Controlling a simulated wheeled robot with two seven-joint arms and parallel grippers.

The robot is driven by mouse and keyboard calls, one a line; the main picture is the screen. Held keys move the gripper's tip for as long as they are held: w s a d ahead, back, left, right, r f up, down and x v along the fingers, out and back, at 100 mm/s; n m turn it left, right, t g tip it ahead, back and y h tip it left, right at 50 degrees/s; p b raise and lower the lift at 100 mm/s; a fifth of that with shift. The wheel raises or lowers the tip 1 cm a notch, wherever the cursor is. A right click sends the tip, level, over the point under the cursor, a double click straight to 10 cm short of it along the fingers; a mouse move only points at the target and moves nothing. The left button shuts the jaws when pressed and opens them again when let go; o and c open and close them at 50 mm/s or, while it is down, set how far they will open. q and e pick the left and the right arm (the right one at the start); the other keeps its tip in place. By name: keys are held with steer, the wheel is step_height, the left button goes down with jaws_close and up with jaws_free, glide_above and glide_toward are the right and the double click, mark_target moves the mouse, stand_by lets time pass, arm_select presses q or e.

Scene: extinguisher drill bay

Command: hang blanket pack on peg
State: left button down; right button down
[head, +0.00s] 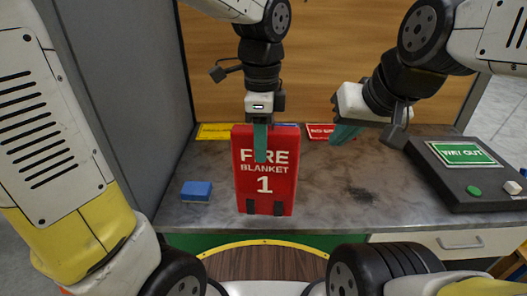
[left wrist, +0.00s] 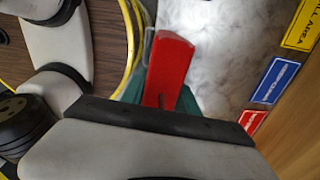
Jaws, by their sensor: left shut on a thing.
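The red blanket pack (head: 265,190), lettered "FIRE BLANKET 1", is upright in the middle of the head view, over the worktop. My left gripper (head: 260,145) comes down from above and is shut on its upper part, one green finger across the front face. In the left wrist view the pack (left wrist: 170,65) shows as a red edge between the green fingers. I cannot tell whether its lower end touches the worktop. My right gripper (head: 345,132) is right of the pack, apart from it, with teal fingers; its opening is unclear. No peg is visible.
A blue block (head: 196,191) lies left of the pack on the grey worktop (head: 335,205). A dark console (head: 468,180) with a green "WAY OUT" sign and buttons stands at right. Yellow (head: 214,131) and red (head: 319,131) labels lie along the back, before a wooden panel (head: 330,60).

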arm_select(q)
steer(key=w+f, duration=0.2)
steer(key=w, duration=0.5)
steer(key=w+f, duration=0.2)
steer(key=w, duration=0.6)
steer(key=shift+w+a+f, duration=0.15)
steer(key=shift+w+f, duration=0.1)
steer(key=shift+w, duration=0.05)
steer(key=shift+f, duration=0.2)
steer(key=c, duration=0.9)
jaws_free()
